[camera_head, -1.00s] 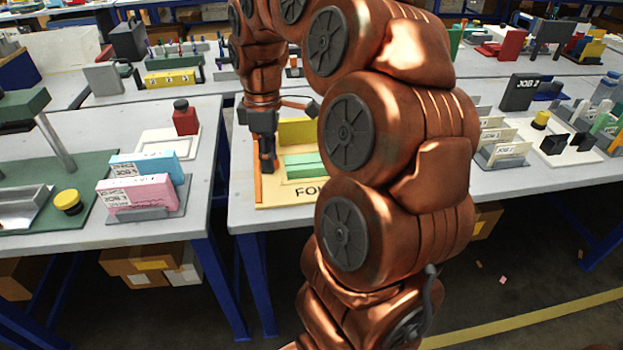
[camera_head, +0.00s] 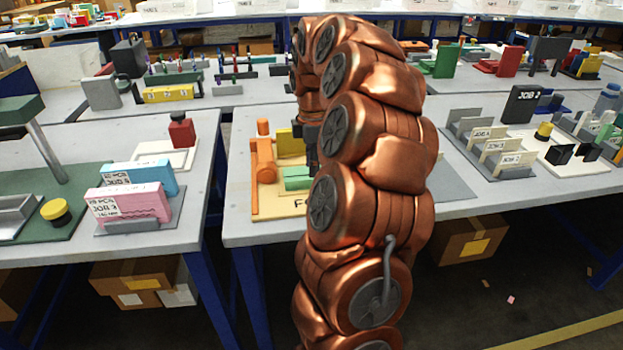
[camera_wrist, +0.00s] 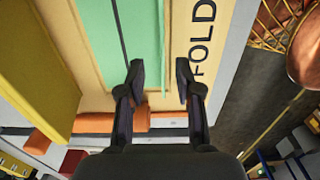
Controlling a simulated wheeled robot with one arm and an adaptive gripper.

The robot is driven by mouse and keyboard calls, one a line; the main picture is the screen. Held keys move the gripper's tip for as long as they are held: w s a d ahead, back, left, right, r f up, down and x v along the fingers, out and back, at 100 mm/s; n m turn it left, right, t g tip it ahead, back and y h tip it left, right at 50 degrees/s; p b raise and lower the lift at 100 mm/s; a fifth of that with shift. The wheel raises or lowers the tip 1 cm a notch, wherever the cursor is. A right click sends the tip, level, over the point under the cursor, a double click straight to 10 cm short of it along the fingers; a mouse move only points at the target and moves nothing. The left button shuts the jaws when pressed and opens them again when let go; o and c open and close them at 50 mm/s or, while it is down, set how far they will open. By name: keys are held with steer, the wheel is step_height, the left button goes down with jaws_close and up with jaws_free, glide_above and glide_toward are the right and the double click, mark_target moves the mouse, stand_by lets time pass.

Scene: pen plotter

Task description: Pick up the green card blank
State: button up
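The green card blank (camera_head: 297,178) lies on the tan fold board (camera_head: 265,207) near the front edge of the middle table; my arm hides its right part. In the wrist view the card (camera_wrist: 135,25) has a dark line along its length and a lighter strip at its right edge. My gripper (camera_wrist: 160,82) is open, with the card's right edge between its fingertips as seen there. The left fingertip overlaps the card and the right one overlaps the bare board beside the "FOLD" lettering. I cannot tell whether either finger touches. In the head view my fingertips are hidden behind my arm.
An orange piece (camera_head: 264,160) stands on the board's left side and a yellow block (camera_head: 287,143) at its back. Pink (camera_head: 130,205) and blue (camera_head: 143,175) boxes stand on the left table. A card rack (camera_head: 500,165) stands to the right.

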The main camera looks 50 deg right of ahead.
steer(key=shift+s+f, duration=0.15)
steer(key=shift+f, duration=1.05)
steer(key=shift+s+f, duration=0.1)
steer(key=shift+f, duration=1.05)
steer(key=shift+c, duration=0.2)
jaws_close()
